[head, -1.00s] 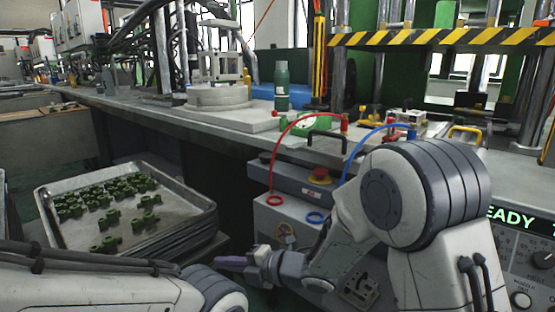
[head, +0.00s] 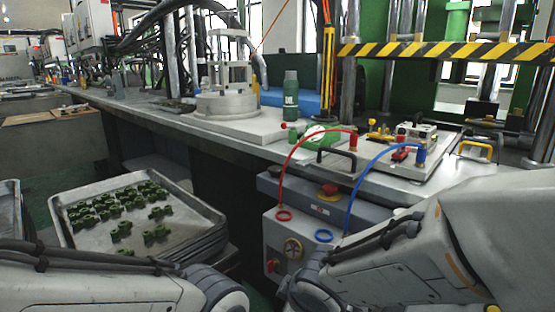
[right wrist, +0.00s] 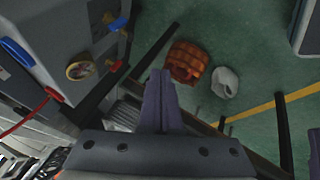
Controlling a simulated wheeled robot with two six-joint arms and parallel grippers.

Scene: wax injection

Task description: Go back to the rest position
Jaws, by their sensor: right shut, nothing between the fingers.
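My right gripper (right wrist: 160,88) shows in the right wrist view with its two purple fingers together and nothing between them. It hangs above the green floor, beside the control box. In the head view my right arm (head: 400,262) comes in from the right and its gripper is out of the frame. My left arm (head: 110,278) lies along the bottom left of the head view. The left gripper does not show in either view.
A tray (head: 205,217) of several green wax pieces (head: 122,207) stands at the left. A control box (head: 275,243) with red and blue hoses is below the workbench (head: 240,142). In the right wrist view an orange basket (right wrist: 187,62) and a white object (right wrist: 225,82) are on the floor.

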